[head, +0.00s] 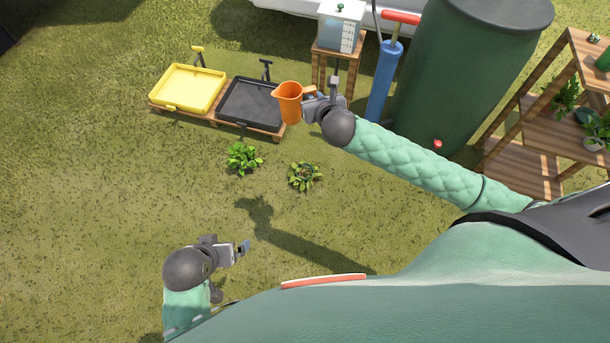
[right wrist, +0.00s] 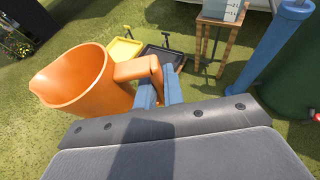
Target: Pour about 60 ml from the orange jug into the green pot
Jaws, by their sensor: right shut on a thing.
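The orange jug (head: 289,106) is held up in the air in the head view, left of my right gripper (head: 309,97). It looks close to upright, with its wide mouth upward. In the right wrist view the jug (right wrist: 85,80) is on the left. The right gripper (right wrist: 160,92) is shut on its handle there. The jug's contents are hidden. I cannot pick out the green pot with certainty; a small green container (head: 604,60) shows partly at the right edge, on the shelf. My left gripper (head: 243,248) is low over the grass, apart from everything; its finger gap is unclear.
A yellow tray (head: 188,90) and a black tray (head: 251,105) stand on a pallet. Two leafy plants (head: 243,158) are on the grass. A blue pump (head: 383,80), a dark green barrel (head: 468,60) and a wooden shelf (head: 530,138) with plants stand to the right. Left grass is free.

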